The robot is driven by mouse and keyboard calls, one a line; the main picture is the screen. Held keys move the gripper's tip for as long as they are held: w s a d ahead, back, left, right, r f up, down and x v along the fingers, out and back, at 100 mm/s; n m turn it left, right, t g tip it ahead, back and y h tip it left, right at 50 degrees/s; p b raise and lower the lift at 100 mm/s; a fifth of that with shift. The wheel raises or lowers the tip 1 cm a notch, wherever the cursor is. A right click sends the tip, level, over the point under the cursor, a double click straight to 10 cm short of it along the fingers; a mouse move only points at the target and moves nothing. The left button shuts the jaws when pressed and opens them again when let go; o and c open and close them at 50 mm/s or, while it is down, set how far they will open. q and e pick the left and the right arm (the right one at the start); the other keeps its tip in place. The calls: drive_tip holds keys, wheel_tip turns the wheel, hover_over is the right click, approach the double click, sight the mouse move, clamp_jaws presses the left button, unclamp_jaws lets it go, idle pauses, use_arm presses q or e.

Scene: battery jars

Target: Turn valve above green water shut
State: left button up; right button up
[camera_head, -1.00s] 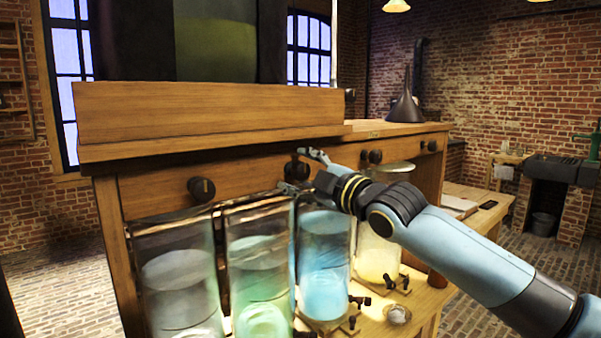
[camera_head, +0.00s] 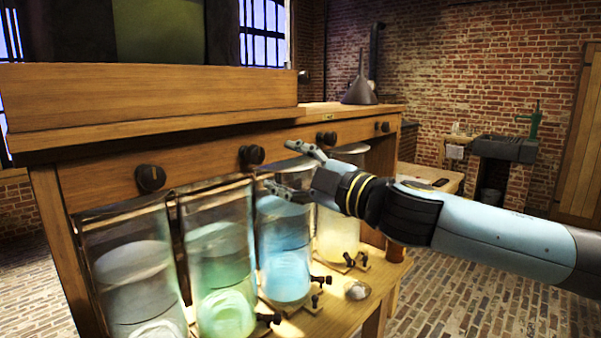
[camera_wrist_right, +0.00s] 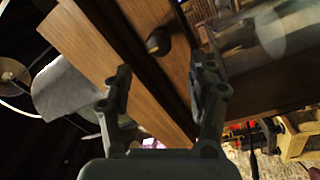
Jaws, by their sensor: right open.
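The green-water jar (camera_head: 221,262) stands second from the left in a row of tall glass jars. The second black valve knob from the left (camera_head: 251,155) is on the wooden front panel, above the right part of this jar. My right gripper (camera_head: 295,169) is open and empty. Its fingers point left, in front of the panel and to the right of that knob, apart from it. In the right wrist view a dark round knob (camera_wrist_right: 158,42) shows beyond the spread fingers (camera_wrist_right: 160,70). My left gripper is not in view.
Other knobs are at left (camera_head: 150,178) and right (camera_head: 327,138). A greyish jar (camera_head: 135,280) is left of the green one; a blue jar (camera_head: 284,255) and a yellowish jar (camera_head: 336,237) are right of it. Small black taps (camera_head: 320,281) stick out low in front. Open brick floor lies at right.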

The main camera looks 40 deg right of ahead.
drive_tip(key=shift+s+d+f, duration=0.1)
drive_tip(key=shift+s, duration=1.2)
